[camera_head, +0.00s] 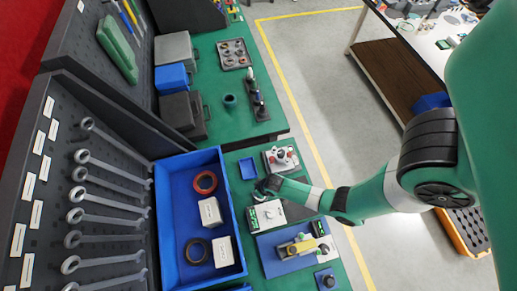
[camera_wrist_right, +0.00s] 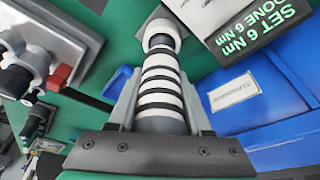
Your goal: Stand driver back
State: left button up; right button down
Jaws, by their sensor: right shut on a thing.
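My right gripper (camera_head: 266,187) reaches in from the right in the head view, over the near green bench. In the right wrist view, the gripper (camera_wrist_right: 160,98) is shut on the driver (camera_wrist_right: 160,68), whose grip has grey, white and black bands. The driver lies between both fingers, its round end pointing away from the wrist. In the head view the driver is small and mostly hidden by the gripper. A white box with a green-text display (camera_wrist_right: 250,30) reading SET 6 Nm, DONE 6 Nm is close beside the driver; it is just below the gripper in the head view (camera_head: 268,214). My left gripper is not in view.
A blue bin (camera_head: 166,215) holding rings and white boxes stands left of the gripper. A small blue tray (camera_head: 248,168) and a grey fixture with red knobs (camera_head: 281,158) are close by. A blue plate with a yellow device (camera_head: 298,246) lies nearer. Wrenches (camera_head: 105,205) hang left.

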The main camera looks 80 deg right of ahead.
jog(key=shift+f, duration=0.15)
dwell(0.3)
jog(key=shift+c, duration=1.3)
grip_release()
notch_tip(320, 180, up, 9)
jog(key=p, duration=0.9)
